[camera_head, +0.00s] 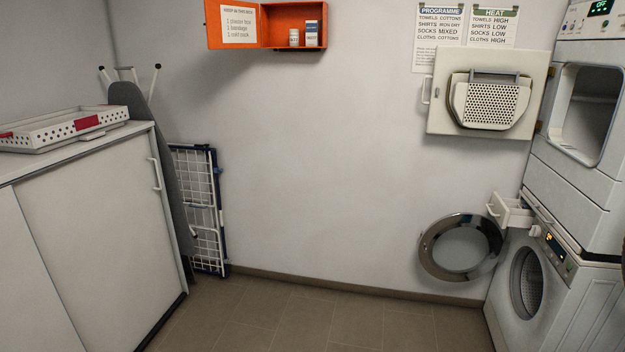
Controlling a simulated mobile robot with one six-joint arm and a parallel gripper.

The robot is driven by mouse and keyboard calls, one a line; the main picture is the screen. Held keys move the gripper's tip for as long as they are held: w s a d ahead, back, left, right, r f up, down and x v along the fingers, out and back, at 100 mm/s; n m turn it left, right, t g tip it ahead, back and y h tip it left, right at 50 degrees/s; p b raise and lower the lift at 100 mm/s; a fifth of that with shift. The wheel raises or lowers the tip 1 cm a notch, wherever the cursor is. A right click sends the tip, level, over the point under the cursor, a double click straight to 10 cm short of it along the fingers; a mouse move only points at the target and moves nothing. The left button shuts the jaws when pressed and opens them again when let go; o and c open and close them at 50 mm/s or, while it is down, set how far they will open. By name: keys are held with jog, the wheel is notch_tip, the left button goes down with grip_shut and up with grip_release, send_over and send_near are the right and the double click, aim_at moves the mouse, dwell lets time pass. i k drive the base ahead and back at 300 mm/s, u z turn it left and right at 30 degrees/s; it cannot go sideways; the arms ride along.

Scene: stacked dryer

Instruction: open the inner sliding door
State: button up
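A low white cabinet (90,147) stands along the left wall side. Its front has two flat white sliding panels. The right panel (100,240) carries a slim vertical white handle (155,173) near its right edge, and it looks shut. The left panel (25,285) is cut off by the picture's left and bottom edges. I cannot tell for sure which panel runs on the inner track. My gripper is not in view.
A perforated white tray (60,138) lies on the cabinet. A folded ironing board (160,140) and a drying rack (205,225) stand beside the cabinet. Stacked machines at right have an open dryer door (480,125), washer door (440,230) and drawer (515,215). The floor (300,322) between is clear.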

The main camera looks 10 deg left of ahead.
aim_at(96, 220)
jog(key=u, duration=0.3)
jog(key=i, duration=1.55)
jog(key=u, duration=0.65)
jog(key=i, duration=0.75)
jog(key=u, duration=0.85)
jog(key=i, duration=0.55)
jog(key=u, duration=0.8)
jog(key=i, duration=0.85)
jog(key=u, duration=0.4)
